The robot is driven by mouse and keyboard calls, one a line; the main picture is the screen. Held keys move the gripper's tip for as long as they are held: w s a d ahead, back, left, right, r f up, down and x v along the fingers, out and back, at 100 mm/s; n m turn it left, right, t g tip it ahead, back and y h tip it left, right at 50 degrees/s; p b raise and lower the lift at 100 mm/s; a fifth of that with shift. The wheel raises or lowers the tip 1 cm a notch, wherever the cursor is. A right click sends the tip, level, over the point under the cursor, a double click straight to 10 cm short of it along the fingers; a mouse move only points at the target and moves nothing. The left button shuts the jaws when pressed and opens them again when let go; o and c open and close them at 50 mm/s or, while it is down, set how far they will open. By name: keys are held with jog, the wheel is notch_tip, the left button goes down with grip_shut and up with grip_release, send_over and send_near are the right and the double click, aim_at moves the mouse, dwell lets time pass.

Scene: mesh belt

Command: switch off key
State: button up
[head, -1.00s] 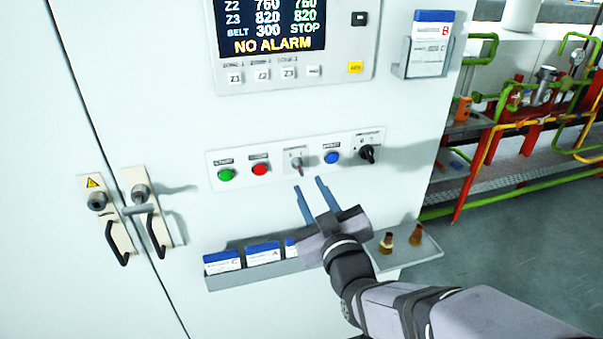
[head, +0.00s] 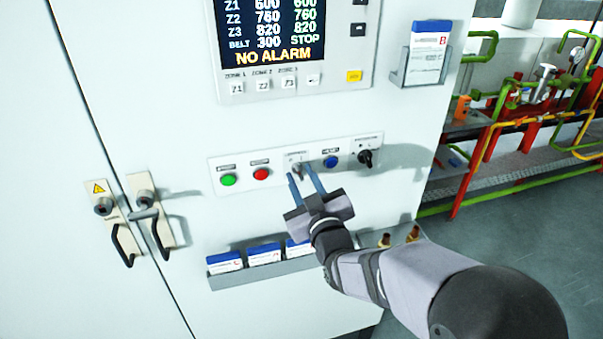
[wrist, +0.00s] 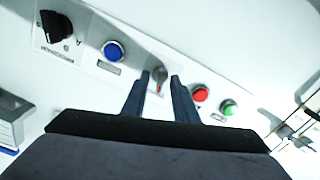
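The key switch (head: 297,167) sits in the middle of the white control strip, between the red button (head: 261,174) and the blue button (head: 330,162). My gripper (head: 305,176) is in front of the panel with its two blue fingers reaching up toward the key. In the wrist view the key (wrist: 160,76) shows between the spread fingertips of my gripper (wrist: 160,84), with a gap on each side. The fingers are open and hold nothing. I cannot tell how deep the tips reach around the key.
A green button (head: 228,180) and a black rotary knob (head: 366,157) share the strip. Below is a grey shelf (head: 262,269) with blue-and-white boxes. The display (head: 268,35) above reads NO ALARM. Cabinet door handles (head: 158,228) stick out at left.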

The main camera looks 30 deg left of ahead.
jog(key=shift+w+a, duration=0.15)
jog(key=shift+c, duration=0.7)
grip_shut()
jog(key=shift+f, duration=0.1)
jog(key=shift+f+n+b, duration=0.1)
jog(key=shift+n+b, duration=0.4)
jog(key=shift+b, duration=0.6)
jog(key=shift+n+b, duration=0.5)
jog(key=shift+b, duration=0.25)
jog(key=shift+r, duration=0.2)
